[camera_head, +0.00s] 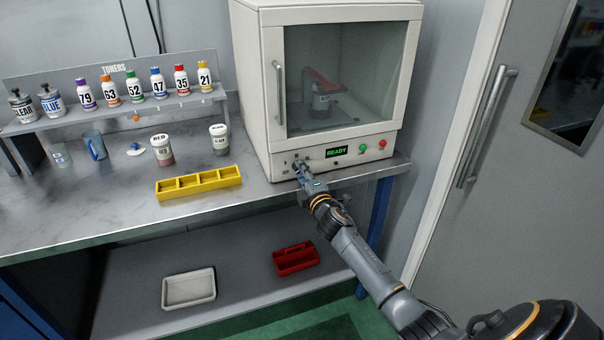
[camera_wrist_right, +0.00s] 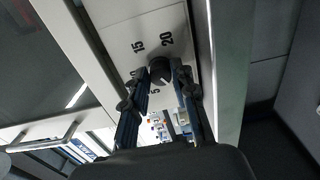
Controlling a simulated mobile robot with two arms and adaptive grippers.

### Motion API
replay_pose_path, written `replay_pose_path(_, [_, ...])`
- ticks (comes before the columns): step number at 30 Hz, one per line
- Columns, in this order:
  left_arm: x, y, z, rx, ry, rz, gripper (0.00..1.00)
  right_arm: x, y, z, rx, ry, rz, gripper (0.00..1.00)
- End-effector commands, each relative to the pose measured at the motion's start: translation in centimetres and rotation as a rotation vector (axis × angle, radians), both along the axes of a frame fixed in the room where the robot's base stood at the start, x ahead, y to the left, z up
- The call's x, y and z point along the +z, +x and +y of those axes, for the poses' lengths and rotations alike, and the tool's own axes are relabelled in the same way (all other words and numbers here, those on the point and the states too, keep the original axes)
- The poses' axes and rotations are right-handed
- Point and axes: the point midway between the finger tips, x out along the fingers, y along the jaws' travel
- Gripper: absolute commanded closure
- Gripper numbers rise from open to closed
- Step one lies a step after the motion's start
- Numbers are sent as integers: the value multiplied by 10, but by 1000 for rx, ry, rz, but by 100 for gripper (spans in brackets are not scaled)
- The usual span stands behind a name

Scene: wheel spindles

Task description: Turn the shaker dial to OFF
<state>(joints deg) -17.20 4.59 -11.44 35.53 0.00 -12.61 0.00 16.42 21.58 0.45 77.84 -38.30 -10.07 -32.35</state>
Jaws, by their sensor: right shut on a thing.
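The shaker (camera_head: 262,80) is a white cabinet with a glass door, standing on the bench. Its display (camera_head: 337,152) reads READY in green. My right gripper (camera_head: 302,168) is at the lower left of its front panel. In the right wrist view, the dark round dial (camera_wrist_right: 160,70) sits on a white panel with 15, 20 and 5 printed around it. My right gripper (camera_wrist_right: 161,79) is shut on the dial, one finger on each side. Its fingers hide part of the markings; I see no OFF mark and cannot tell the dial's setting. My left gripper is not in view.
A green button (camera_head: 363,148) and a red button (camera_head: 382,144) are right of the display. A yellow tray (camera_head: 198,194) and lidded containers stand on the bench at left. A toner rack (camera_head: 115,110) is behind. A grey door is at right.

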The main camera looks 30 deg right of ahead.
Motion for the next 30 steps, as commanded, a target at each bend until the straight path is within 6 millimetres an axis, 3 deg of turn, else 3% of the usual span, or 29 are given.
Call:
replay_pose_path(7, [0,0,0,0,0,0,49,0,0,-1,-2,-2,0,100])
replay_pose_path(8, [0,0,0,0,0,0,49,0,0,-1,-2,-2,0,70])
replay_pose_path(11, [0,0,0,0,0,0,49,0,0,-1,-1,-2,0,51])
replay_pose_path(23, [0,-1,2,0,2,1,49,-1,-6,1,0,-1,0,51])
replay_pose_path(30, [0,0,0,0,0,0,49,-2,-42,10,0,-1,2,51])
